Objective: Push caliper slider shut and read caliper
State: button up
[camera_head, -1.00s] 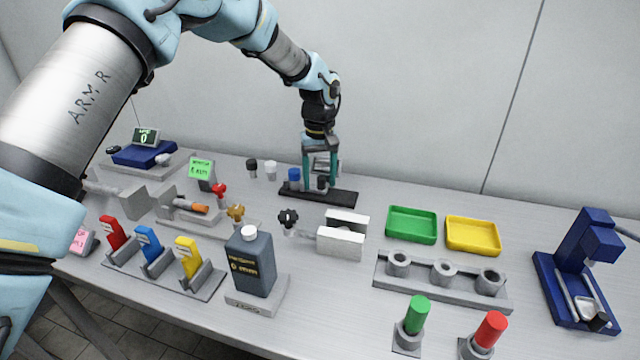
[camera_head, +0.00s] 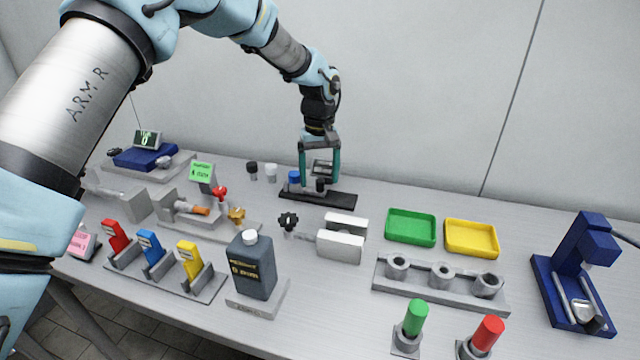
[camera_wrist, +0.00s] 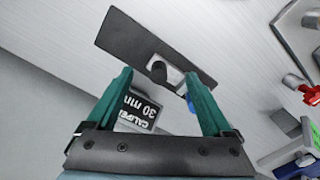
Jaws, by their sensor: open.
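The caliper's dark base (camera_head: 340,198) lies at the back middle of the table, and shows in the wrist view (camera_wrist: 135,38). Its display panel (camera_wrist: 138,112) reads "CALIPER 30 mm" in the wrist view. A black knob (camera_head: 320,185) stands on a grey block on the base, and the knob (camera_wrist: 158,72) also shows in the wrist view.
Black and white capped posts (camera_head: 270,170) stand just left of the caliper. A grey vice-like block (camera_head: 341,240) is in front. Green (camera_head: 411,227) and yellow (camera_head: 471,237) trays lie to the right. The wall is close behind.

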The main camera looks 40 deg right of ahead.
jog(key=shift+r+p, duration=2)
jog(key=shift+r, duration=1.7)
jog(key=w+a+r+n, duration=0.15)
jog(key=w+a, duration=0.25)
jog(key=a, duration=0.5)
jog(key=w+a+r, duration=0.2)
jog(key=w+a, duration=0.3)
jog(key=a, duration=0.4)
jog(key=w+a+r, duration=0.1)
jog(key=w+a, duration=0.3)
jog(key=a, duration=0.5)
jog(key=s+a+n, duration=0.1)
jog(key=s+a, duration=0.3)
jog(key=a, duration=1)
jog(key=s+a+r+n+t, duration=0.1)
jog(key=s+a, duration=0.4)
jog(key=a, duration=0.9)
jog(key=shift+s+n+t, duration=0.15)
jog(key=shift+n+t, duration=0.15)
jog(key=shift+n, duration=0.45)
